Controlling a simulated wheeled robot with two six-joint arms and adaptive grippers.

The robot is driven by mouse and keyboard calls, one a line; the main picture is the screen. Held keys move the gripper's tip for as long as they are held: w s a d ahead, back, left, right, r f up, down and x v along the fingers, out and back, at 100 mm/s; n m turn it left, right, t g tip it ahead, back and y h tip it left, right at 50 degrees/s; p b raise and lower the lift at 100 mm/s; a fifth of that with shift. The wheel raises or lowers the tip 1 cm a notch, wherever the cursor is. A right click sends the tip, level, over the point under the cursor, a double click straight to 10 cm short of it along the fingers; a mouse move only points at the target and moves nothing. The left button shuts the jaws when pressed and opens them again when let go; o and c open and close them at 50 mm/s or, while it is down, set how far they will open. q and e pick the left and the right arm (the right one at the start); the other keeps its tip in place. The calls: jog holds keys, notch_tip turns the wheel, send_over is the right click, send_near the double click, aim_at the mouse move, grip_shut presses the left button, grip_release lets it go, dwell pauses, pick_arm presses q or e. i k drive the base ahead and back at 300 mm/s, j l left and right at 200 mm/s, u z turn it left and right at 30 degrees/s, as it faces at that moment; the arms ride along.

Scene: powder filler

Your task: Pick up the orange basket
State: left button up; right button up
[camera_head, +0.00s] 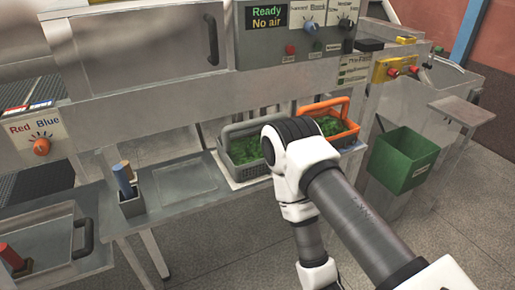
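The orange basket (352,127) stands on the right end of the grey bench, with green contents inside and its orange handle (322,106) showing. My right arm crosses in front of it and hides its left and lower parts. That arm comes in from the lower right, bends by the baskets and runs down to the bottom edge. My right gripper is out of the picture. My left arm and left gripper do not show.
A grey basket (228,160) with green contents stands just left of the orange one. A green bin (402,160) is to the right. A holder (131,206) with blue and brown handles stands on the bench at left. A control panel (300,50) is above. The bench (188,180) between holder and baskets is clear.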

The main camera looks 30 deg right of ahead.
aim_at(340, 132)
jog(key=z, duration=1.3)
jog(key=i+l, duration=0.2)
jog(key=l, duration=0.15)
jog(key=i+l+u, duration=0.1)
jog(key=i+l, duration=0.35)
jog(key=l, duration=0.3)
jog(key=i+l, duration=0.2)
jog(key=l, duration=0.15)
jog(key=u, duration=0.05)
